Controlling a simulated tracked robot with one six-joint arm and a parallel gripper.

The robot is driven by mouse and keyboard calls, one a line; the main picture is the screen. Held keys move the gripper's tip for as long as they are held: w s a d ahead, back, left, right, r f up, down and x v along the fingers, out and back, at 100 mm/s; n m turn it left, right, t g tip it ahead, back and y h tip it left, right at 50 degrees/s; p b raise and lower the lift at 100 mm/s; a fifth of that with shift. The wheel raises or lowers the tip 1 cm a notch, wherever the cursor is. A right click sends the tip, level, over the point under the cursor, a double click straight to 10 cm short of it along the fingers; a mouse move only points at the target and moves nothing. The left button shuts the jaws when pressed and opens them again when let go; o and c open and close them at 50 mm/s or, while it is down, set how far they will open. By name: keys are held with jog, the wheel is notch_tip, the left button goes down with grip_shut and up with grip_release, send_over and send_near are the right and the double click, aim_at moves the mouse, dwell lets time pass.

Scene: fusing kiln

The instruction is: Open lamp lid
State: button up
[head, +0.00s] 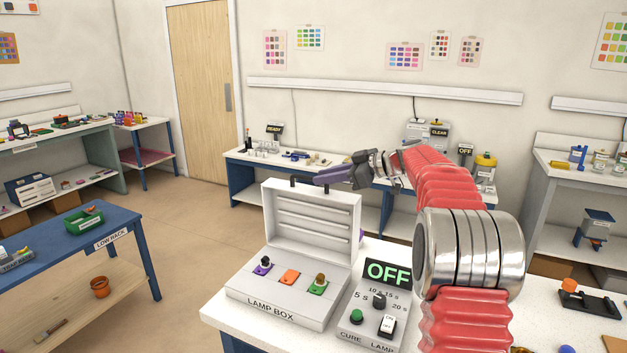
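The lamp box (262,308) stands on the white bench at the front. Its lid (311,225) is raised and stands about upright at the back of the box, showing its inside with several pale tubes. Two dark handle posts (292,181) rise above the lid's top edge. My gripper (322,179) reaches in from the right, with its purple-grey fingers at the right part of the lid's top edge, by the right post. Whether the fingers touch or grip the handle is not clear. Several small coloured pieces, including an orange one (289,277), sit in the open box.
A control panel (372,318) with a dial, a green button, a lamp switch and an OFF display (388,273) stands right of the box. My arm crosses above the bench's right side. A blue rack (70,240) stands at left, with open floor between.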

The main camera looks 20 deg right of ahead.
jog(key=v, duration=0.8)
jog(key=shift+s+d, duration=0.1)
